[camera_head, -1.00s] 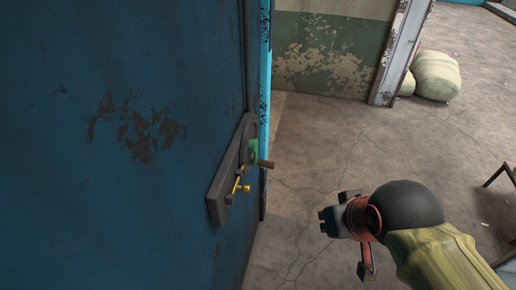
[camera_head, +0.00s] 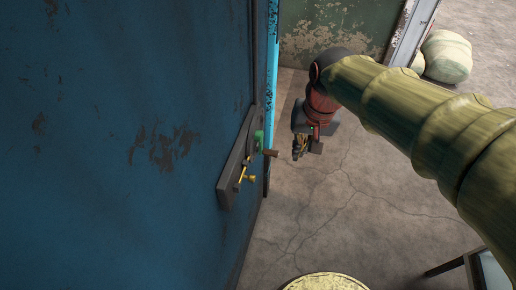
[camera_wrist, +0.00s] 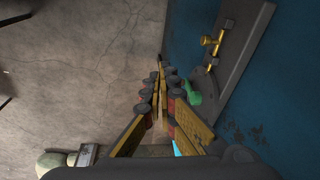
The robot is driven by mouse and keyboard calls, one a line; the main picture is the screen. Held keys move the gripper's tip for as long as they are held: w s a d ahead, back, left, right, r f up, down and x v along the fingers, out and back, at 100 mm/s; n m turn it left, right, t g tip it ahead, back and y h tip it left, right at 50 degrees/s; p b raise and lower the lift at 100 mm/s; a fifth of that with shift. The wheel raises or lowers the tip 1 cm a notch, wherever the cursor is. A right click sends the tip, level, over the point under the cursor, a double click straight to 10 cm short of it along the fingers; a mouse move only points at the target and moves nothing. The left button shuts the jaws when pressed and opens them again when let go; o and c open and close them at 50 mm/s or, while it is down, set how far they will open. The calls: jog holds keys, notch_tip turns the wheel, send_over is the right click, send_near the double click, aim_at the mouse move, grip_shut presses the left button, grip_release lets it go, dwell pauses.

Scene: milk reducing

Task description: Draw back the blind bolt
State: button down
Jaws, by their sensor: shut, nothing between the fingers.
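A blue door (camera_head: 120,120) fills the left side of the head view. A dark grey lock plate (camera_head: 228,187) sits near its edge and bears a brass bolt with a knob (camera_head: 249,178). A green part (camera_head: 259,139) with a brown stub sits higher on the plate. In the wrist view the brass knob (camera_wrist: 208,41) is at upper right and the green part (camera_wrist: 194,96) is right beside the fingers. My gripper (camera_head: 299,152) is shut and empty, pointing down, right of the plate and apart from the brass knob. Whether it touches the green part cannot be told.
Cracked concrete floor (camera_head: 330,215) lies open right of the door. A peeling green wall (camera_head: 300,35) and a pale post (camera_head: 408,32) stand behind. A pale sack (camera_head: 447,56) lies at the back right. A small table (camera_head: 492,272) is at lower right.

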jog(key=w+a+f+m+g+p, duration=0.2)
jog(key=w+a+g+p, duration=0.2)
jog(key=w+a+p, duration=0.4)
jog(key=w+p, duration=0.2)
jog(key=w, duration=0.2)
jog(key=shift+f, duration=0.4)
jog(key=s+a+f+p, duration=0.2)
jog(key=s+f, duration=0.3)
jog(key=f, duration=0.6)
jog(key=shift+f, duration=0.3)
